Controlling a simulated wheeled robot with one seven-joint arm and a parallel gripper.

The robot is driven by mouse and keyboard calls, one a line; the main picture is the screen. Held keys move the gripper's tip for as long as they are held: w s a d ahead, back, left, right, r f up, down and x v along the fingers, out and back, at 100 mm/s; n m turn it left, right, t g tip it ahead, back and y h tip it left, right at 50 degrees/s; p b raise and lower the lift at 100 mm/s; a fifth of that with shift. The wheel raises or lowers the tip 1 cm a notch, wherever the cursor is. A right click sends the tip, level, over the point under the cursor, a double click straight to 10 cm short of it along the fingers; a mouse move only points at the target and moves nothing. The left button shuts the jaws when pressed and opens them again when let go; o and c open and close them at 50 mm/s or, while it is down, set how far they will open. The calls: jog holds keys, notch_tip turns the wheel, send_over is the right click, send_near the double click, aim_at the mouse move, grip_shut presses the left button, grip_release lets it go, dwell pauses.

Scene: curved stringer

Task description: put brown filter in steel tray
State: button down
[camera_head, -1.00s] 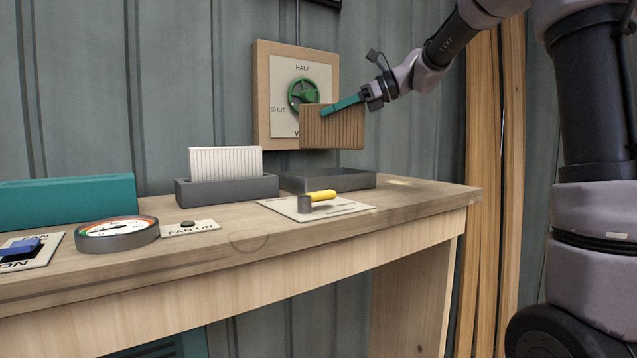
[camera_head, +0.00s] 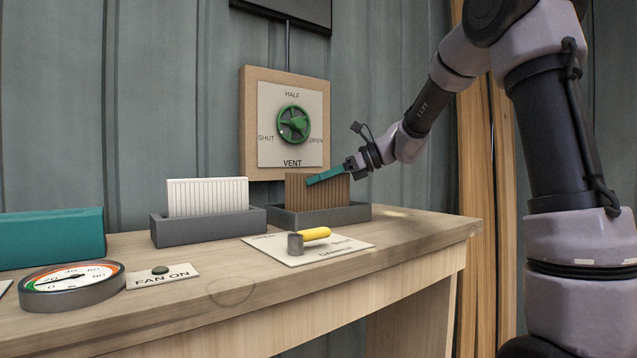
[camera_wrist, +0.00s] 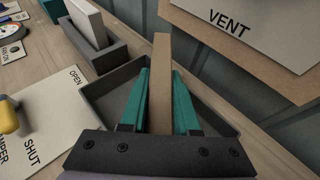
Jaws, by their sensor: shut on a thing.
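The brown filter (camera_head: 316,191) is pleated and upright in the head view, with its lower edge hidden behind the front wall of the right-hand grey tray (camera_head: 330,216). This looks like the steel tray. My gripper (camera_head: 327,176) has teal fingers and is shut on the filter's upper part. In the wrist view the filter (camera_wrist: 161,85) stands edge-on between my two fingers (camera_wrist: 161,100), over the open tray (camera_wrist: 108,84). Whether the filter touches the tray floor cannot be seen.
A white filter (camera_head: 207,196) stands in another grey tray (camera_head: 208,227) to the left. A damper plate with a yellow handle (camera_head: 315,234) lies in front. A gauge (camera_head: 72,286) and teal block (camera_head: 50,236) are further left. The vent board (camera_head: 284,122) is on the wall behind.

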jog(key=shift+f, duration=0.3)
jog(key=shift+f, duration=0.15)
jog(key=c, duration=0.6)
grip_release()
jog(key=shift+c, duration=0.2)
